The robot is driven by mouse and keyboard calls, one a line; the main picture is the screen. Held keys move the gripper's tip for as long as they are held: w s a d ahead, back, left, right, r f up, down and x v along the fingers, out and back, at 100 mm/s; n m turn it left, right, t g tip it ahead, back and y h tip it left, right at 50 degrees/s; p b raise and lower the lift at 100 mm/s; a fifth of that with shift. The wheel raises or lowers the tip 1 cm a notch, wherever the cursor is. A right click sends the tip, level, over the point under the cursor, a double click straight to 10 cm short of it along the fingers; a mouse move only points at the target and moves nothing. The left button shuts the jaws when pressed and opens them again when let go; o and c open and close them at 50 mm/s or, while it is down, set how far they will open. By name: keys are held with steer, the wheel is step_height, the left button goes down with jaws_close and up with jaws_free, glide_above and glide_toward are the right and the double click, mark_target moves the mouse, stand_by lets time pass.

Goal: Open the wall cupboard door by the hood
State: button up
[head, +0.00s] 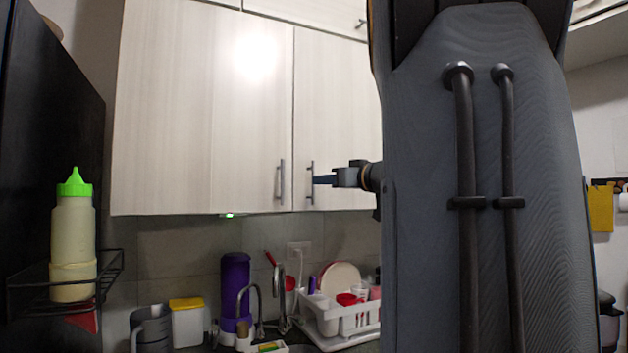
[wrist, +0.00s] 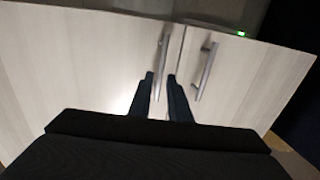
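The wall cupboard shows two pale wood doors side by side in the head view: a left door (head: 200,110) and a right door (head: 335,110). Both look shut. The right door's upright metal bar handle (head: 310,183) is at its lower left edge, beside the left door's handle (head: 280,180). My gripper (head: 322,180) is at the right door's handle. In the wrist view, which looks upside down, that handle (wrist: 162,60) lies between my two dark fingers (wrist: 160,78), with a gap showing on either side. Contact cannot be told. My arm hides the right door's right part.
Below the cupboard are a white dish rack (head: 345,320), a tap (head: 280,300) and a purple container (head: 235,285). A dark tall unit (head: 50,130) with a bottle (head: 73,235) on a wire shelf stands at left. No hood is clearly seen.

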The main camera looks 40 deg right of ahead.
mark_target(314, 196)
steer(key=shift+w+d+p, duration=0.1)
steer(key=shift+w+p, duration=1)
steer(key=shift+w, duration=1.65)
jaws_close()
